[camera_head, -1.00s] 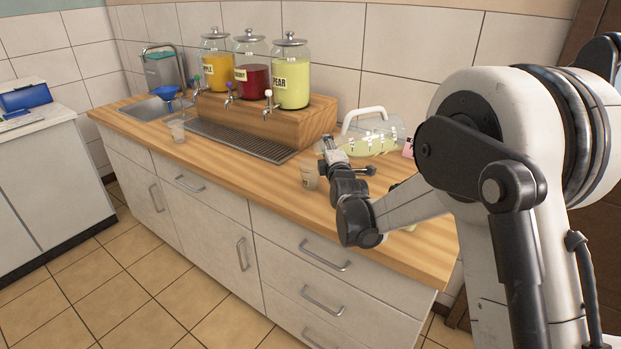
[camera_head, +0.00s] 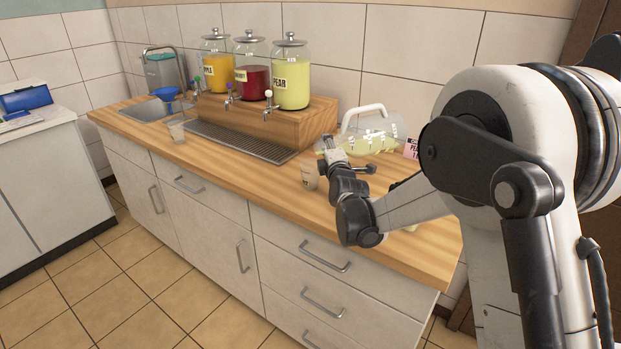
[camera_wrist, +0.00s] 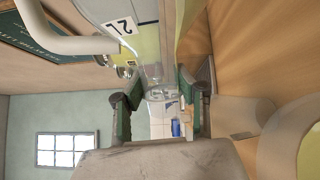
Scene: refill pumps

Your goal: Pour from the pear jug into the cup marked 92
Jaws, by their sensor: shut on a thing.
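The clear jug (camera_head: 382,124) with a white handle is tipped on its side above the counter's right part and holds pale green liquid. My gripper (camera_head: 332,147) is shut on it. In the wrist view the jug (camera_wrist: 150,58) with its "2L" mark lies at the fingers of my gripper (camera_wrist: 158,102). A small clear cup (camera_head: 310,177) stands on the counter just below and left of my gripper; its dark mark is too small to read. I cannot tell whether liquid is flowing. Another clear cup (camera_head: 177,131) stands near the sink.
Orange (camera_head: 217,65), red (camera_head: 252,78) and pear-green (camera_head: 291,85) dispensers stand on a wooden stand (camera_head: 290,122) behind a drip tray (camera_head: 240,142). A pink card (camera_head: 411,150) stands right of the jug. A blue funnel (camera_head: 167,93) is by the sink. The front middle of the counter is clear.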

